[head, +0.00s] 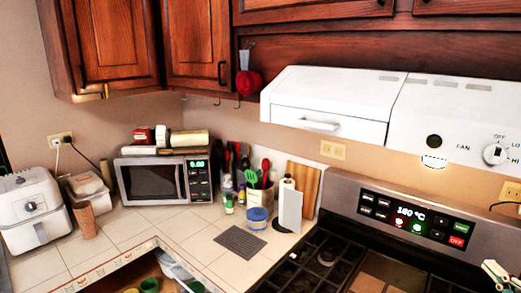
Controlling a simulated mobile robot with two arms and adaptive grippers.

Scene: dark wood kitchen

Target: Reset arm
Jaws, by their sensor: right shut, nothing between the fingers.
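My right gripper (499,273) shows in part at the bottom right edge of the head view, in front of the stove. Its fingers look shut and hold nothing that I can see. The rest of my right arm is outside the picture. My left gripper and left arm are not in view.
A gas stove (330,258) lies below the control panel (410,222). A white range hood (330,100) juts out above. A microwave (165,180), an air fryer (32,212) and a utensil holder (259,197) crowd the tiled counter (185,222). An open drawer (166,273) sits below.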

